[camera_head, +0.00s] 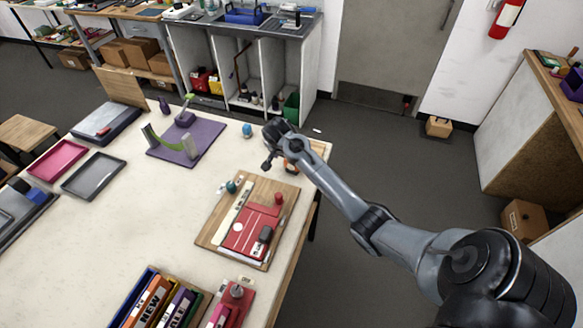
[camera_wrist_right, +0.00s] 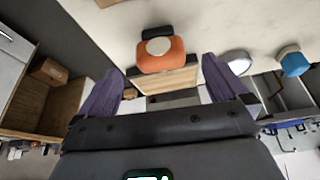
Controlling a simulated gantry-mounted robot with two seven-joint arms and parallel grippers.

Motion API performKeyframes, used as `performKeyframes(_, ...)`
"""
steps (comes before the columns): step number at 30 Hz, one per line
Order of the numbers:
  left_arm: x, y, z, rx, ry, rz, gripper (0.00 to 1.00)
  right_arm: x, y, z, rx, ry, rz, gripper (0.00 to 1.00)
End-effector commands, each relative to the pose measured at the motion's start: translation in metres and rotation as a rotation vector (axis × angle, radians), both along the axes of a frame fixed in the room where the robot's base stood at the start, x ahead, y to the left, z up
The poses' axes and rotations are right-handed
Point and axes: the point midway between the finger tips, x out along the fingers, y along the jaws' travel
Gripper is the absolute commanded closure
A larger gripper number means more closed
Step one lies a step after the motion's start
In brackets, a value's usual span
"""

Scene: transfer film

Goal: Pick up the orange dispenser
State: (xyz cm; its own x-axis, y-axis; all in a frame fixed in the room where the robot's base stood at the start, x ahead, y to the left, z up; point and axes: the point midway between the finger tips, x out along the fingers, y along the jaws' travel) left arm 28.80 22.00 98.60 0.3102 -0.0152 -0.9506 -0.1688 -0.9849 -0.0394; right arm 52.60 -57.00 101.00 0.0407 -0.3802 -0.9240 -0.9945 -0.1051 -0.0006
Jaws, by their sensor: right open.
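The orange dispenser (camera_wrist_right: 160,58) shows in the right wrist view, with a pale round face and a dark part on its far end. It sits on the pale tabletop, near a wooden board or edge. My right gripper (camera_wrist_right: 163,88) is open, its two purple fingers spread to either side of the dispenser, which appears beyond the fingertips and is not gripped. In the head view my right gripper (camera_head: 272,150) is over the table's right far corner, and a small orange-brown part of the dispenser (camera_head: 291,168) shows beside it, mostly hidden by the arm. My left gripper is not in view.
A blue round object (camera_head: 247,130) stands left of the gripper; it also shows in the wrist view (camera_wrist_right: 293,62). A wooden board with a red plate (camera_head: 243,238) lies nearer. A purple mat (camera_head: 205,134) holds a green-armed tool. The table's middle is clear.

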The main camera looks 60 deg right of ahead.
Motion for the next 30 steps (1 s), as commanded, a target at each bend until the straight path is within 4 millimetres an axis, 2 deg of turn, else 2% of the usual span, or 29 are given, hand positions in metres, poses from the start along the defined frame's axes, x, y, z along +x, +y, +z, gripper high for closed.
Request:
performKeyframes(4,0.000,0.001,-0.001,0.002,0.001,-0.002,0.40,0.000,-0.007,-0.015,0.000,0.003,0.001,0.00)
performKeyframes(13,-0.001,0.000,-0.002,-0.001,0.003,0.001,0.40,0.001,-0.018,-0.030,0.000,0.001,-0.002,0.00)
performKeyframes(21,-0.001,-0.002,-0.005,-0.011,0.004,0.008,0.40,0.003,-0.035,-0.059,0.000,0.002,0.000,0.00)
performKeyframes(30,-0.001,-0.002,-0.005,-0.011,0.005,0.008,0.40,0.003,-0.038,-0.065,-0.001,0.000,0.001,0.00)
